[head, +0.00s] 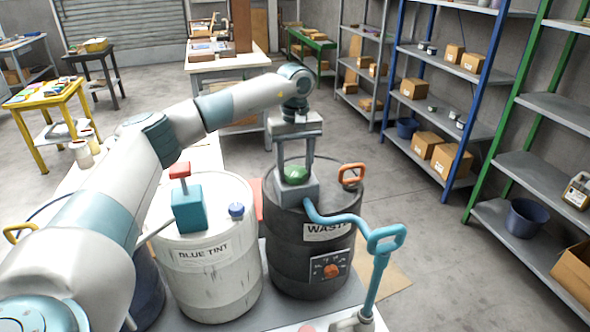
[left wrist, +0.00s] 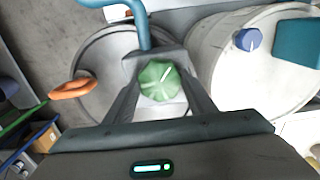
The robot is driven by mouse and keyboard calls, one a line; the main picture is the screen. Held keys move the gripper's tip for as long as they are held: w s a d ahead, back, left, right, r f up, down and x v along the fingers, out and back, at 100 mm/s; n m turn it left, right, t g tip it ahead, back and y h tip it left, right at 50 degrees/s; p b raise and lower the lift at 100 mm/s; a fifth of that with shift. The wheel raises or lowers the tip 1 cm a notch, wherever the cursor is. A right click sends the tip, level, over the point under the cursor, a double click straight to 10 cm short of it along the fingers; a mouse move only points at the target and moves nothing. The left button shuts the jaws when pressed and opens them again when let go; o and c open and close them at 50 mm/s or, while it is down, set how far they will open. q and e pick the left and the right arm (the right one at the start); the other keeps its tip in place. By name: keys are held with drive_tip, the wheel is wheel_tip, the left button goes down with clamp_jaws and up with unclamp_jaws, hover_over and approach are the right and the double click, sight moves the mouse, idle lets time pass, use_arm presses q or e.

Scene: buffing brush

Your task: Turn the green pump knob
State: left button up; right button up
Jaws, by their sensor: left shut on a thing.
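The green pump knob (head: 295,174) sits on a grey pump block (head: 293,193) on top of the dark drum labelled WASTE (head: 318,262). In the left wrist view the knob (left wrist: 160,80) is a faceted green cap with a white mark pointing up and right. My left gripper (head: 296,168) reaches down from above, and its fingers are shut on the knob, one on each side. The finger pads are partly hidden in both views. My right gripper does not show in either view.
A white BLUE TINT drum (head: 212,272) with a teal pump box (head: 188,208) and blue cap (head: 236,210) stands to the left. A blue hose with a handle (head: 385,240) runs right. An orange handle (head: 351,174) is on the dark drum's right rim. Shelves (head: 450,130) line the right.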

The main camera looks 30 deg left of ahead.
use_arm(q)
drive_tip(key=shift+w+r, duration=0.1)
drive_tip(key=shift+r, duration=0.05)
idle(0.3)
drive_tip(key=o, duration=1)
drive_tip(key=shift+o, duration=0.2)
